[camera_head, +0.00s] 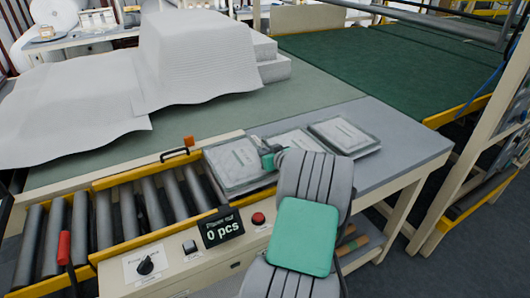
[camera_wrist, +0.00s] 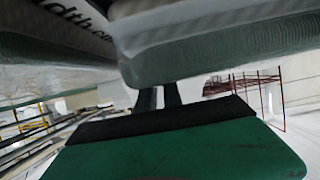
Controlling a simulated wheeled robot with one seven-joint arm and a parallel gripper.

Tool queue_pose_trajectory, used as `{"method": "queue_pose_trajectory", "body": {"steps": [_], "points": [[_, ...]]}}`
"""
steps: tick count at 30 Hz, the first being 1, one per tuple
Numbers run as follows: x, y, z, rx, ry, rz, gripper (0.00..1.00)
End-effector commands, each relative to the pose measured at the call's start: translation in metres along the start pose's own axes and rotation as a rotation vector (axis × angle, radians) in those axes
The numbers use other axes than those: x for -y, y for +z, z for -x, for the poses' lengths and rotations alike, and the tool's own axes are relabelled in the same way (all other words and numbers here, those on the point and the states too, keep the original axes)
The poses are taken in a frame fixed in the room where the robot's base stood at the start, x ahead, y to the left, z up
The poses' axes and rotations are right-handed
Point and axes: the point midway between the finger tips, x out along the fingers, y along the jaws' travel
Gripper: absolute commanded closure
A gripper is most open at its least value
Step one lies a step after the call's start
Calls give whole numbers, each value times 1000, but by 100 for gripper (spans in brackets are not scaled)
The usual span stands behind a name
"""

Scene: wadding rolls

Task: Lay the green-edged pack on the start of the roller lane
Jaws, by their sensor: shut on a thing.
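The green-edged pack (camera_head: 232,163) is a flat clear-wrapped pack with a printed label, at the right end of the roller lane (camera_head: 130,215). My gripper (camera_head: 268,160) is shut on its right edge. The pack overlaps the last rollers, but I cannot tell whether it rests on them or hangs just above. In the wrist view the pack (camera_wrist: 215,50) fills the top, close up, with a dull green side and part of its print showing. The fingertips are mostly hidden by the pack and my arm.
Two similar packs, a nearer one (camera_head: 296,141) and a farther one (camera_head: 343,135), lie on the grey table (camera_head: 400,140) right of my gripper. A control panel (camera_head: 205,250) with a "0 pcs" display runs along the lane's front. White wadding (camera_head: 190,55) covers the surface behind.

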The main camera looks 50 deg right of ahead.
Motion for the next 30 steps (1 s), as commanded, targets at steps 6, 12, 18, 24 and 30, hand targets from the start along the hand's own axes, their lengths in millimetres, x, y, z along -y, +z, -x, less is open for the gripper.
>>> {"method": "queue_pose_trajectory", "body": {"steps": [6, 12, 18, 24, 30], "points": [[0, 5, -2, -1, 0, 1, 100], [0, 9, -4, -1, 0, 1, 100], [0, 8, -3, -1, 0, 0, 82], [0, 8, -3, 0, 0, 0, 68], [0, 8, -3, 0, 0, 0, 68]]}}
